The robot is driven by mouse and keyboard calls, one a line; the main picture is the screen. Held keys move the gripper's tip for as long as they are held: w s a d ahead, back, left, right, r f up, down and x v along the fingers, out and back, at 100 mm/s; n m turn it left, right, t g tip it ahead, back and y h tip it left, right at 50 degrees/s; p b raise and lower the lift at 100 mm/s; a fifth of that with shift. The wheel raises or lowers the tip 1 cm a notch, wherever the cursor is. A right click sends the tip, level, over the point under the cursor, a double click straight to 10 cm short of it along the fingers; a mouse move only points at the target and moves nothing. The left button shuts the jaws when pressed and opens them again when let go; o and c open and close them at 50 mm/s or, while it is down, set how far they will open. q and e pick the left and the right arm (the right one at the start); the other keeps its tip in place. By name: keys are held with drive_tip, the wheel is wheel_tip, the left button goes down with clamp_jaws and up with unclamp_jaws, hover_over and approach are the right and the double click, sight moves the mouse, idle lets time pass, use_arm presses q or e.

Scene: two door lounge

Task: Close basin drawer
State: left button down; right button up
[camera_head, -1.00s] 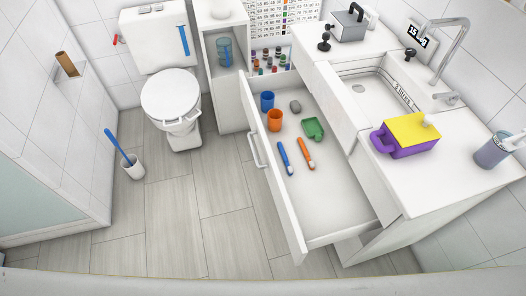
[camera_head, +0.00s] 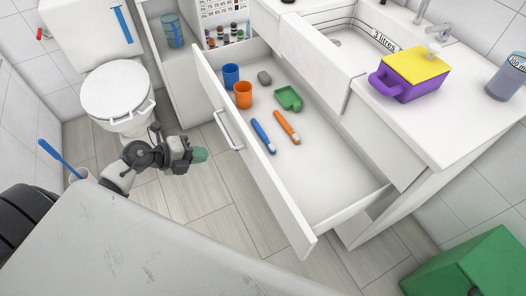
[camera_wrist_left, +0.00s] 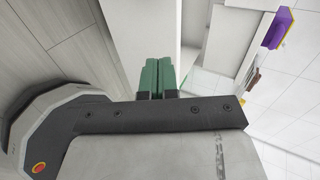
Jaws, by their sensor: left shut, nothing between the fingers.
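The white basin drawer (camera_head: 316,208) is pulled far out from the basin cabinet in the head view. Its front panel (camera_head: 253,160) faces left and carries a white bar handle (camera_head: 228,130). Inside lie a blue cup (camera_head: 231,75), an orange cup (camera_head: 243,95), a grey stone-like item (camera_head: 264,77), a green dish (camera_head: 288,98), and a blue and an orange brush. My left gripper (camera_head: 200,155) is shut and empty, left of the drawer front, apart from the handle. Its green fingers (camera_wrist_left: 158,76) show together in the wrist view. My right gripper is not in view.
The basin top (camera_head: 445,125) bears a purple and yellow container (camera_head: 410,77). A green box (camera_head: 472,268) sits at lower right. Floor between toilet and drawer is open.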

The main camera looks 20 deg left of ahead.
use_arm(q)
drive_tip(key=b, duration=0.1)
approach(252, 147)
drive_tip(key=x, duration=0.4)
drive_tip(key=f+x, duration=0.1)
drive_tip(key=x, duration=0.1)
drive_tip(key=shift+a, duration=0.25)
drive_tip(key=shift+w+d, duration=0.4)
drive_tip(key=shift+w, duration=0.1)
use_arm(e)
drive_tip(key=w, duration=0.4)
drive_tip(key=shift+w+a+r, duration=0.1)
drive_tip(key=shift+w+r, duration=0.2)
use_arm(q)
drive_tip(key=shift+w, duration=0.1)
